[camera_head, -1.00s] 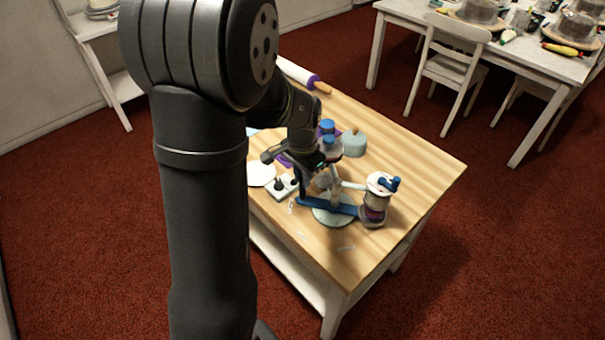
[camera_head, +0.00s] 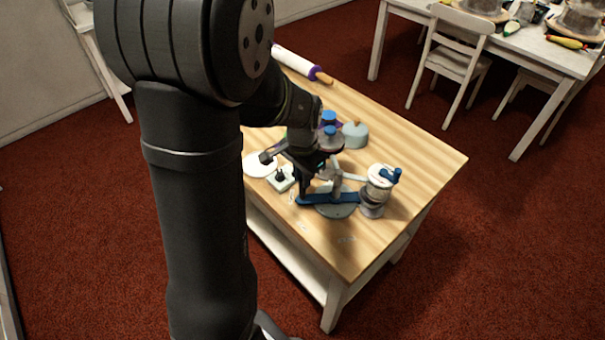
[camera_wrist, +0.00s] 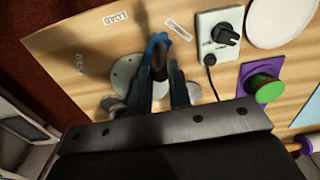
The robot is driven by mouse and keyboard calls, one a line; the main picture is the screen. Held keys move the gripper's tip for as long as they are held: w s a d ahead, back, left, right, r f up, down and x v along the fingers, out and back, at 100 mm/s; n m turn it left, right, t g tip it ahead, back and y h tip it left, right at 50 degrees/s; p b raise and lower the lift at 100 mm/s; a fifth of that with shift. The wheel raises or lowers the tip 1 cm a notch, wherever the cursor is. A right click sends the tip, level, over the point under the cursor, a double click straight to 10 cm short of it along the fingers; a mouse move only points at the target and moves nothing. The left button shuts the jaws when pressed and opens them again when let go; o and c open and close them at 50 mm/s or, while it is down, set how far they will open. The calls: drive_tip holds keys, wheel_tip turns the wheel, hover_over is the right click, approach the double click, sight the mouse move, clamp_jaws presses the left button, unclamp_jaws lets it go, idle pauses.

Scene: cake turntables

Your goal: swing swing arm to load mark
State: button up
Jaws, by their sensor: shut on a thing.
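The swing arm is a blue bar (camera_head: 333,198) with a pale upright and side rod, set over a round grey-green base (camera_head: 336,211) on the wooden table. My gripper (camera_head: 306,192) is low at the bar's left end. In the wrist view, its fingers (camera_wrist: 165,85) are shut on the blue end of the swing arm (camera_wrist: 158,40), largely hiding it; the round base (camera_wrist: 124,70) shows just left. The LOAD mark (camera_wrist: 115,18) is a small white label on the table, above and left of the fingers, apart from the blue end.
A white switch box (camera_wrist: 218,40) with a black knob stands close right of the fingers. Another label (camera_wrist: 178,28) lies between. A white cylinder with a blue handle (camera_head: 379,182) stands right of the bar. A grey-blue domed pot (camera_head: 355,135) stands behind. The table's front right is clear.

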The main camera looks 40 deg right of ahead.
drive_tip(key=shift+s, duration=0.1)
drive_tip(key=shift+s+a, duration=0.35)
drive_tip(key=shift+s, duration=0.25)
drive_tip(key=shift+s+a, duration=0.3)
drive_tip(key=shift+s, duration=0.25)
drive_tip(key=shift+s, duration=0.1)
drive_tip(key=shift+s+a, duration=0.15)
drive_tip(key=shift+s, duration=0.5)
drive_tip(key=shift+s+a, duration=0.15)
drive_tip(key=shift+s, duration=0.5)
drive_tip(key=shift+s, duration=0.3)
drive_tip(key=o, duration=0.8)
